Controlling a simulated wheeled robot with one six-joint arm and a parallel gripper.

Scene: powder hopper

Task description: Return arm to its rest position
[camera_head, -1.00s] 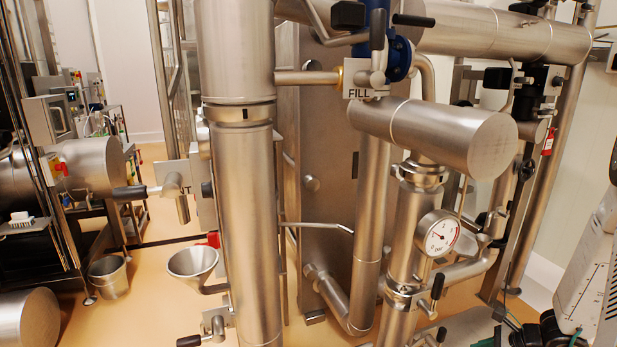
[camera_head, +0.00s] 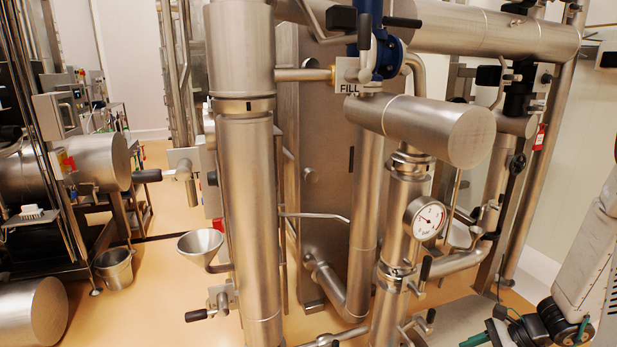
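My arm (camera_head: 588,265) is in the lower right corner as a pale grey link with dark joints. The dark end part with green pieces, which looks like my gripper (camera_head: 505,333), is at the bottom edge and partly cut off. Its fingers do not show clearly, and I see no object in it. It is low, to the right of the vertical steel pipe with the pressure gauge (camera_head: 427,218), and appears apart from it.
A thick steel column (camera_head: 248,220) stands left of centre with a funnel (camera_head: 200,246) beside it. A horizontal cylinder (camera_head: 435,127) and the FILL sign (camera_head: 350,88) are above. A bucket (camera_head: 114,267) stands at left. Open floor (camera_head: 150,320) shows at lower left.

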